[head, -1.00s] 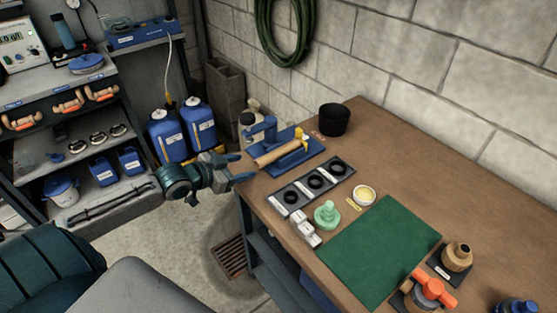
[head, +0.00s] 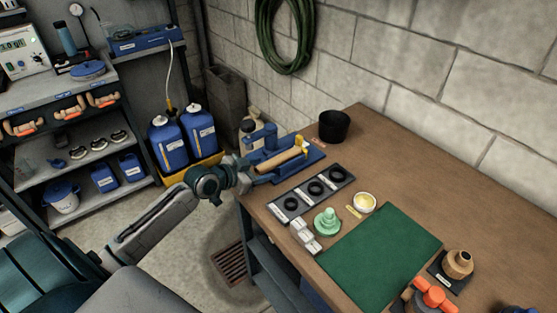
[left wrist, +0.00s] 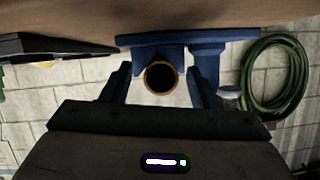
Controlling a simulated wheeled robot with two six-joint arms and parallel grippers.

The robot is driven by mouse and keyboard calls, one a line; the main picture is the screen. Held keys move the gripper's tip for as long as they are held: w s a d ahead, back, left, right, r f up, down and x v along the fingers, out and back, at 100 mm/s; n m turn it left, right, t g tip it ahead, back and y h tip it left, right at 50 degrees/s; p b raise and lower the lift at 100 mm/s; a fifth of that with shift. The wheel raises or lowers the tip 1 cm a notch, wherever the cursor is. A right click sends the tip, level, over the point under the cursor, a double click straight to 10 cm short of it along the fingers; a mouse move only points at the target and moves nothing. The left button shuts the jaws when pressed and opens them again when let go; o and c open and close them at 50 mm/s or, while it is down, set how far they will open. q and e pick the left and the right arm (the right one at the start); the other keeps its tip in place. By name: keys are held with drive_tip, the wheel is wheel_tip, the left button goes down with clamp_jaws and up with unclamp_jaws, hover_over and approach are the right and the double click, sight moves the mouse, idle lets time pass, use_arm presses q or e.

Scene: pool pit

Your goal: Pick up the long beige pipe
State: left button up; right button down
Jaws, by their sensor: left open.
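The long beige pipe (head: 284,160) lies on a blue stand (head: 318,153) at the table's far left corner. A yellow piece (head: 301,142) sits at its far end. My left gripper (head: 264,169) is open at the pipe's near end. In the left wrist view the round open end of the pipe (left wrist: 161,62) faces me, between the two dark fingers of the left gripper (left wrist: 158,82). Gaps show on both sides of the pipe. Behind it are blue stand parts (left wrist: 207,65). My right gripper is not in view.
A tray with black rings (head: 313,190), a pale green part (head: 327,222), white blocks (head: 305,236) and a black cup (head: 334,125) stand near the stand. A green mat (head: 380,255) covers the middle of the brown table (head: 430,190). Blue jugs (head: 168,144) stand left.

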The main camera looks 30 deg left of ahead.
use_arm(q)
drive_tip(key=c, duration=1.1)
drive_tip(key=shift+o, duration=0.2)
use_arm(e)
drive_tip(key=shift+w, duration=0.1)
use_arm(q)
drive_tip(key=shift+r, duration=0.1)
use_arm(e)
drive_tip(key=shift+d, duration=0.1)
